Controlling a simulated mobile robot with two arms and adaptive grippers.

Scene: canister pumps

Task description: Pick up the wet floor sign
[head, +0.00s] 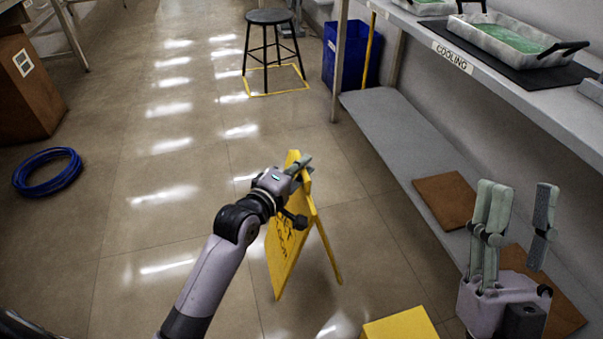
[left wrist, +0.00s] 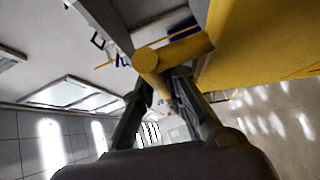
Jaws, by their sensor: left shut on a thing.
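The yellow wet floor sign (head: 287,240) stands on the tiled floor as an A-frame with its legs spread and dark print on the near panel. My left gripper (head: 301,170) is shut on the top of the sign. In the left wrist view, the sign's yellow top bar (left wrist: 175,55) lies between the fingers of the left gripper (left wrist: 168,85), and a yellow panel (left wrist: 262,42) fills the upper right. My right gripper (head: 519,215) is open and empty at the right, fingers pointing up, in front of the low shelf.
A yellow block-shaped thing (head: 402,326) is at the bottom edge. A grey shelving unit (head: 400,130) runs along the right, with brown boards (head: 447,200) low down. A black stool (head: 268,17), blue bin (head: 352,52) and blue hose coil (head: 48,172) stand farther off.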

